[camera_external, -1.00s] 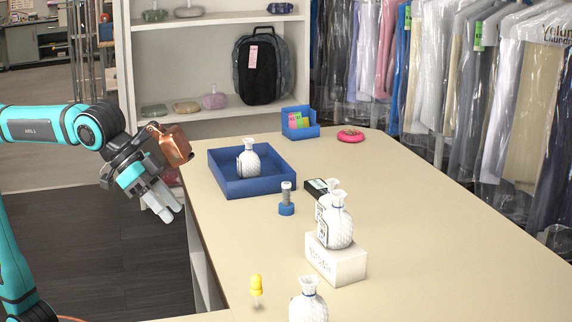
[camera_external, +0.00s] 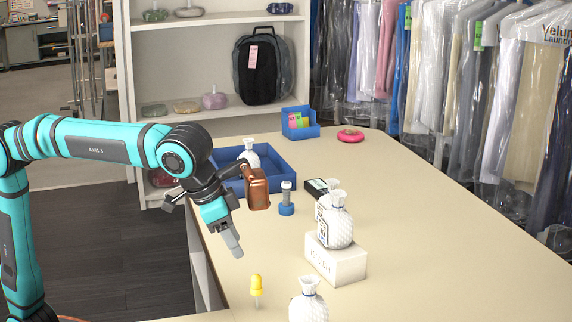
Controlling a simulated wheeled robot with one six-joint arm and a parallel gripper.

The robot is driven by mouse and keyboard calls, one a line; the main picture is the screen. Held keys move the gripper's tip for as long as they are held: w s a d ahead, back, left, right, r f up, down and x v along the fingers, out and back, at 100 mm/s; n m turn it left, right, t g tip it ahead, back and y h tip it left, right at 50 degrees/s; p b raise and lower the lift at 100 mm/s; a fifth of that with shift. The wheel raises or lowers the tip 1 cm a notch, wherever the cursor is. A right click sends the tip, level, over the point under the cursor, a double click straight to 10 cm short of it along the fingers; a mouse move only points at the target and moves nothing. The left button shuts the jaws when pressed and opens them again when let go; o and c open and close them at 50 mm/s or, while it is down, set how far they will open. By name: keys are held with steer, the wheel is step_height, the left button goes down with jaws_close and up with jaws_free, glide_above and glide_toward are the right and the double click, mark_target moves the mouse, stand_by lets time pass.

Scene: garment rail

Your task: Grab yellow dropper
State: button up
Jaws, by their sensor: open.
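The yellow dropper (camera_external: 256,285) stands upright near the left front edge of the counter, yellow bulb on top and a clear tip below. My gripper (camera_external: 234,246) is above the counter's left edge, up and to the left of the dropper, fingers pointing down. It is open, holds nothing and is apart from the dropper. From this side the fingers overlap, so the gap between them is hard to see.
The counter's right side (camera_external: 440,250) is clear.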

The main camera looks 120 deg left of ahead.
mark_target(255, 275)
steer(key=x, duration=1.3)
steer(key=shift+w+r, duration=0.1)
steer(key=shift+w, duration=0.1)
steer(key=c, duration=1)
